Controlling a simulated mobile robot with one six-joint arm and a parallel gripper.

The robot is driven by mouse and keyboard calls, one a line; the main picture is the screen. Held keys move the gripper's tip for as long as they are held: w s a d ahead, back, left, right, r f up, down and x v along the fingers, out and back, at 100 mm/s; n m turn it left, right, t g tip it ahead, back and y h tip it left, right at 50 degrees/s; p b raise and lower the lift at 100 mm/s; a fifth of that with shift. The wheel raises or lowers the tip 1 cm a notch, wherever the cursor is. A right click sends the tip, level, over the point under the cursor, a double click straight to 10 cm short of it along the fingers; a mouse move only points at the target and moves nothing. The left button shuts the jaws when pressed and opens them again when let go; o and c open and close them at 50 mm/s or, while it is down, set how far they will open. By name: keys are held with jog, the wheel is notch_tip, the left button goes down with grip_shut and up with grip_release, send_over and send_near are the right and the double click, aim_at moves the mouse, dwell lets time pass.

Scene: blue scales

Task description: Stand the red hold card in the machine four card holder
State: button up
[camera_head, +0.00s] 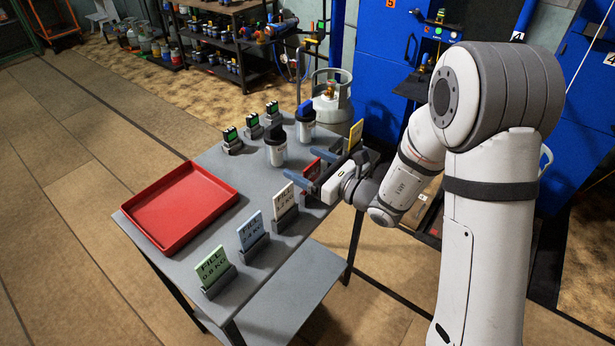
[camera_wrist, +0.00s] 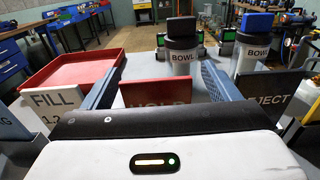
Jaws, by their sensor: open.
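The red hold card (camera_head: 312,170) stands in a row of cards on the grey table. In the wrist view the red hold card (camera_wrist: 155,92) faces me upright, its lower part hidden behind my gripper's body. My gripper (camera_head: 306,168) is open at the card. In the wrist view my gripper (camera_wrist: 161,82) has one blue finger on each side of the card, with gaps showing, so it is not clamped. I cannot make out the machine four card holder; a blue machine (camera_head: 585,130) with a number 4 sign stands at the right, partly behind my arm.
A red tray (camera_head: 213,232) lies at left. Lidded bowls (camera_head: 276,152) and small devices (camera_head: 232,142) stand behind. A gas cylinder (camera_head: 333,98) is beyond the table.

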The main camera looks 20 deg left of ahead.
jog(key=shift+w+a, duration=0.1)
jog(key=shift+a, duration=0.2)
jog(key=shift+c, duration=0.3)
jog(key=c, duration=1.1)
